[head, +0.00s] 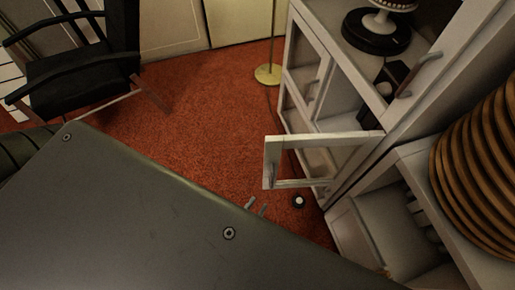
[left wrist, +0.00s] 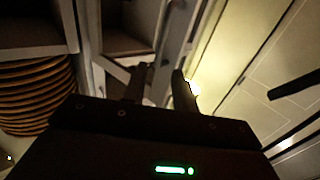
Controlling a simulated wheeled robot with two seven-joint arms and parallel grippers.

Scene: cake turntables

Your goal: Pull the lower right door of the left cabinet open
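The left cabinet (head: 352,58) is white with glass-paned doors and stands right of centre in the head view. Its lower right door (head: 325,140) stands swung out into the room, hinged on the right, with a handle (head: 272,175) near its free left edge. My left gripper (head: 256,207) shows only as two fingertips beyond my grey body, below and left of that handle and apart from it. In the left wrist view its fingers (left wrist: 160,85) are spread with a gap and nothing is seen held. My right gripper is not in view.
A turntable (head: 376,32) stands on the cabinet's upper surface. A black chair (head: 80,70) and a brass lamp base (head: 268,74) stand on the red carpet (head: 200,120). The carpet left of the door is clear.

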